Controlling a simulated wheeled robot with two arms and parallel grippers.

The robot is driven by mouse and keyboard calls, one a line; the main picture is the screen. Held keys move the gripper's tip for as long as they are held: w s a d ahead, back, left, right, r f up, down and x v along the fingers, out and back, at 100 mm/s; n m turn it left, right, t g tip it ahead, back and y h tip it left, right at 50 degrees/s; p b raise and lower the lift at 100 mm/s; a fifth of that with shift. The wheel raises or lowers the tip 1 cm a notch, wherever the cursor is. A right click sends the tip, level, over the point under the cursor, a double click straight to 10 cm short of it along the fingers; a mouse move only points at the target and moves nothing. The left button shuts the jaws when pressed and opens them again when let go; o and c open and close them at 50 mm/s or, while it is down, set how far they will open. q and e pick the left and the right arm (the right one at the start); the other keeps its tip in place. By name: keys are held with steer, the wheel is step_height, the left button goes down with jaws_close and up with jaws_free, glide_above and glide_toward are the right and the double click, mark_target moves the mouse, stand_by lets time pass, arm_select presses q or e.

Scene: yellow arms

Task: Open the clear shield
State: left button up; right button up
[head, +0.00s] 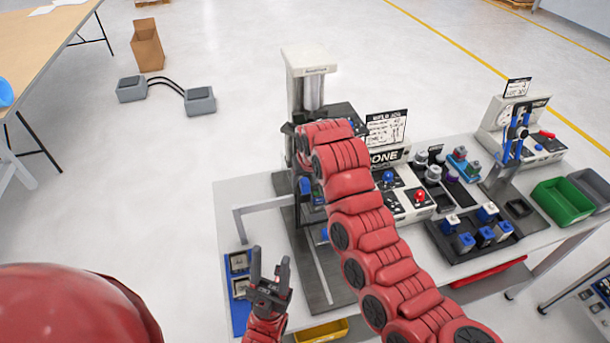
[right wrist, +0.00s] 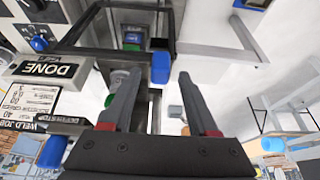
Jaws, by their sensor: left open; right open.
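The clear shield's dark frame (right wrist: 82,37) appears to be at the top of the right wrist view, with a blue block (right wrist: 160,68) at its corner; its clear pane is hard to make out. My right gripper (right wrist: 158,77) is open and empty, with the blue block just beyond and between its fingertips in that view. I cannot tell whether they touch. In the head view my right arm hides that gripper and most of the shield, in front of the grey press-like station (head: 308,62). My left gripper (head: 270,257) is open and empty, low over the table's front left.
A blue tray (head: 239,285) lies near my left gripper.

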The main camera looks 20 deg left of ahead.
steer(key=shift+p+x, duration=0.3)
steer(key=shift+x, duration=0.85)
jaws_close()
stand_by(0.6)
